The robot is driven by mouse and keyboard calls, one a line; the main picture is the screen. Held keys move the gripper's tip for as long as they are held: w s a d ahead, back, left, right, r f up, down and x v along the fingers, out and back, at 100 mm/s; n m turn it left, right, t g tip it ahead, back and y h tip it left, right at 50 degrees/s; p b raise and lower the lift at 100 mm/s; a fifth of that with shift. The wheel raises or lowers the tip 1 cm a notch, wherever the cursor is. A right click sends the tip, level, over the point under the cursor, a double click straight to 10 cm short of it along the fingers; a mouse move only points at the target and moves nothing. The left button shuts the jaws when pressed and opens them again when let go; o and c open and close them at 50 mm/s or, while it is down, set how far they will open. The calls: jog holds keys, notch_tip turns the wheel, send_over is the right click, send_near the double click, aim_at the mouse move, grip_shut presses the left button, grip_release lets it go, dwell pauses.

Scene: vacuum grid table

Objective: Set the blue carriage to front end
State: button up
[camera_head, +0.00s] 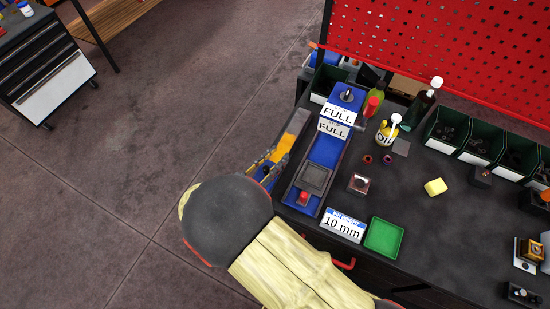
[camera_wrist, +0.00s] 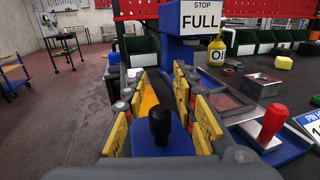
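A long blue vacuum table (camera_head: 325,150) with a grey square plate lies along the left side of the bench. A white sign reading FULL stands at its far end and also shows in the wrist view (camera_wrist: 202,20). My gripper (camera_head: 277,155) is at the table's left side, near its front. In the wrist view my gripper (camera_wrist: 160,98) is open, with yellow-padded fingers on both sides. A black knob (camera_wrist: 160,122) on a blue part (camera_wrist: 160,142), apparently the blue carriage, stands between the fingers with gaps visible. My wrist hides most of it in the head view.
An orange strip (camera_head: 295,122) runs beyond my gripper. A red knob (camera_head: 303,197) is at the table's front. A green tray (camera_head: 384,237), a 10 mm card (camera_head: 343,225) and an oil bottle (camera_head: 386,132) are to the right. Green bins (camera_head: 478,139) line the back.

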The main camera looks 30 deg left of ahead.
notch_tip(320, 180, up, 9)
jog(key=shift+r, duration=0.2)
dwell(0.6)
jog(key=w+d+r+m+g+h, duration=0.2)
jog(key=d+m+g, duration=0.25)
jog(key=d, duration=0.55)
jog(key=w+d+r+m+g+h, duration=0.25)
jog(key=d+m, duration=0.25)
jog(key=d, duration=0.4)
jog(key=w+d+r+m+g+h, duration=0.2)
jog(key=d+m+g, duration=0.25)
jog(key=d, duration=0.55)
jog(key=s+d+r+m+y, duration=0.3)
jog(key=s+d+m, duration=0.3)
jog(key=m, duration=0.4)
jog(key=s+d+r+m+y, duration=0.4)
jog(key=s+d+m+y, duration=0.2)
jog(key=d+m, duration=0.3)
jog(key=shift+s+r+m+g, duration=0.15)
jog(key=shift+s+m+g, duration=0.2)
jog(key=shift+m, duration=0.35)
